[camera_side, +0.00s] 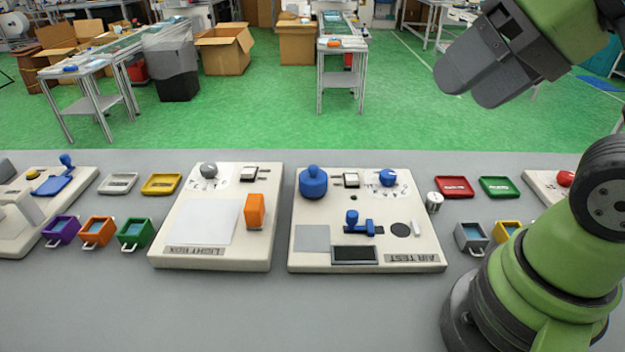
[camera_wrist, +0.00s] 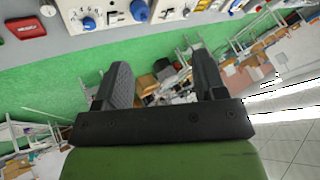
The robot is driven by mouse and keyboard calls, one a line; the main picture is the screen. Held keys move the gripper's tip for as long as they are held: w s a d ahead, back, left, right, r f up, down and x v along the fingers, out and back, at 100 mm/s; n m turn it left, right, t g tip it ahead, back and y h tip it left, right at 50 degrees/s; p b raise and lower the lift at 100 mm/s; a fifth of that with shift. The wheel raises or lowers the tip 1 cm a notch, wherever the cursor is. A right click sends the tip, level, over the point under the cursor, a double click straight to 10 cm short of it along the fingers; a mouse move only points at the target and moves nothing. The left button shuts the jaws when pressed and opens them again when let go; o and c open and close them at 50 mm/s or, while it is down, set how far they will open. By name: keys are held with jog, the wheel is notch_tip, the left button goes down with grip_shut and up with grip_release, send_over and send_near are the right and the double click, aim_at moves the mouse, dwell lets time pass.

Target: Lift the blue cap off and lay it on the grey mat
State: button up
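The blue cap (camera_side: 313,183) is a round, knobbed piece at the back left of the white AIR TEST panel (camera_side: 368,262). It also shows at the top edge of the wrist view (camera_wrist: 139,10). The grey mat (camera_side: 312,238) is a flat, bare square at the panel's front left. My gripper (camera_side: 466,88) is high up at the right, well above and apart from the panel. In the wrist view its two fingers (camera_wrist: 162,60) are spread with nothing between them. The mat cannot be made out in the wrist view.
On the panel are a blue dial (camera_side: 387,178), a blue lever (camera_side: 352,219) and a dark screen (camera_side: 354,254). A LIGHTBOX panel (camera_side: 212,258) with an orange block (camera_side: 255,211) stands to the left. Red (camera_side: 454,187) and green (camera_side: 499,187) trays lie to the right.

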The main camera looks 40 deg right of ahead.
jog(key=o, duration=0.4)
jog(key=n+g+h, duration=0.2)
jog(key=n+g, duration=0.2)
jog(key=g, duration=0.2)
send_over(314, 167)
jog(key=s+a, duration=0.1)
jog(key=s, duration=0.2)
notch_tip(314, 167, down, 10)
jog(key=f, duration=0.1)
jog(key=shift+n+g, duration=0.6)
jog(key=w+f, duration=0.1)
jog(key=f, duration=0.2)
jog(key=w+f, duration=0.1)
jog(key=f, duration=0.3)
jog(key=w+f, duration=0.1)
jog(key=f, duration=0.2)
jog(key=shift+d+f, duration=0.2)
jog(key=shift+d, duration=0.2)
jog(key=shift+d+f, duration=0.1)
jog(key=shift+f, duration=3.05)
